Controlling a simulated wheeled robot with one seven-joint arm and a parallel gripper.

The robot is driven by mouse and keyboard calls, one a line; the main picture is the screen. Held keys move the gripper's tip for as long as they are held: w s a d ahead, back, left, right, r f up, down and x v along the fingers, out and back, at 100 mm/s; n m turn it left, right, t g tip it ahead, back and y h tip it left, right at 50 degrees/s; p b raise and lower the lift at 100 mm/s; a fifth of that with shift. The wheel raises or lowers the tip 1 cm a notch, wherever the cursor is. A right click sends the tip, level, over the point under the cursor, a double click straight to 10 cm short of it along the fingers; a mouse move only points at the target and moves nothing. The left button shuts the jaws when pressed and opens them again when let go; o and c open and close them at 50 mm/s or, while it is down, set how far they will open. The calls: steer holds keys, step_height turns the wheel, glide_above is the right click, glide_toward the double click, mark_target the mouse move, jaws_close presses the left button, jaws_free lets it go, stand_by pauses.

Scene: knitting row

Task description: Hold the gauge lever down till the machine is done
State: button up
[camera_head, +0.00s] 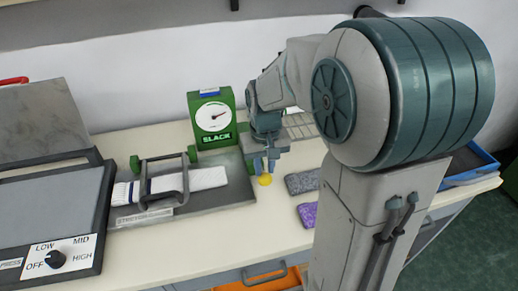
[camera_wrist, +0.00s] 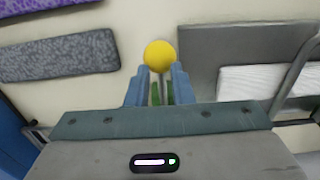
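The green gauge (camera_head: 213,118) stands at the back of the counter with a white round dial and a sign reading SLACK. A yellow ball knob (camera_head: 265,180) is in front and to its right, just below my gripper (camera_head: 265,166). The wrist view shows the yellow knob (camera_wrist: 160,56) at the fingertips (camera_wrist: 160,72), centred between them. The two blue fingers are apart with a narrow gap. I cannot tell whether they touch the knob. The lever's shaft is not clearly visible. The machine (camera_head: 222,190) is a grey plate with a frame over a white striped knitted piece (camera_head: 205,178).
A grey swatch (camera_head: 302,181) and a purple swatch (camera_head: 307,213) lie right of the knob. A press with an OFF/LOW/MID/HIGH dial (camera_head: 56,259) stands at left. A wire rack (camera_head: 300,126) is behind my gripper, and a blue tray (camera_head: 472,175) is at the far right.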

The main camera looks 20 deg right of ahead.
step_height(320, 180, up, 13)
steer(key=p, duration=0.9)
steer(key=shift+f, duration=0.2)
stand_by(0.4)
steer(key=s+r+t, duration=0.3)
steer(key=s+r, duration=0.1)
steer(key=s, duration=0.9)
steer(key=shift+s, duration=0.4)
